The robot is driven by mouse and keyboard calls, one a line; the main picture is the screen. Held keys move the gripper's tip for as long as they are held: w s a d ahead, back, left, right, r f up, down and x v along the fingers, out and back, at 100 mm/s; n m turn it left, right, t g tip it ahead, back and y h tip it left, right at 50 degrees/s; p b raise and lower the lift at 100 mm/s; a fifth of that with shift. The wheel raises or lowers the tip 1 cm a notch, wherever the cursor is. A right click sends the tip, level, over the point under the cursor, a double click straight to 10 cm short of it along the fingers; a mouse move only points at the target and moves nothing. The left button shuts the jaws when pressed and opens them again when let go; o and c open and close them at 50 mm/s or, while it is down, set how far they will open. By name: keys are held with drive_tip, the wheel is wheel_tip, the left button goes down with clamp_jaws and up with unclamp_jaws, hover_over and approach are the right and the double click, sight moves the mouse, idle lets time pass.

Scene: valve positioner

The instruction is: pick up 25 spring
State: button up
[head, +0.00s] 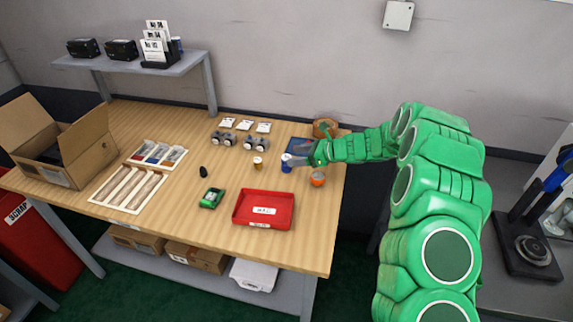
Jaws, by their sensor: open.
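My gripper (297,158) is over the right part of the wooden table, with its fingers beside a small blue cylinder (286,166). The jaws are open; the picture is too small to tell whether they touch the cylinder. A blue mat or tray (298,145) lies just behind the gripper, partly hidden by it. I cannot make out which thing is the 25 spring. A white divided tray (128,188) with long compartments stands on the left of the table, and a smaller tray (158,154) with dark, red and blue contents stands behind it; their contents are too small to identify.
A red bin (263,209), a green device (211,198) and a small brown-white cup (258,163) stand mid-table. An orange round object (318,179) and a brown basket (325,127) are near the arm. Several grey parts (240,140) stand behind. An open cardboard box (60,145) is at left.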

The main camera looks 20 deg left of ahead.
sight(283, 156)
drive_tip(key=shift+w+d+f+x, duration=0.1)
drive_tip(key=shift+f+x, duration=0.1)
drive_tip(key=shift+x, duration=0.95)
drive_tip(key=shift+w+d+f+x, duration=0.1)
drive_tip(key=shift+f+x, duration=0.05)
drive_tip(key=shift+x, duration=1.05)
drive_tip(key=shift+d+f+x, duration=0.1)
drive_tip(key=shift+f+x, duration=0.1)
drive_tip(key=shift+x, duration=0.95)
drive_tip(key=c, duration=1.1)
drive_tip(key=shift+r, duration=0.7)
drive_tip(key=s+d+r, duration=0.6)
drive_tip(key=s+r, duration=0.5)
drive_tip(key=s, duration=0.1)
drive_tip(key=shift+s+r, duration=0.3)
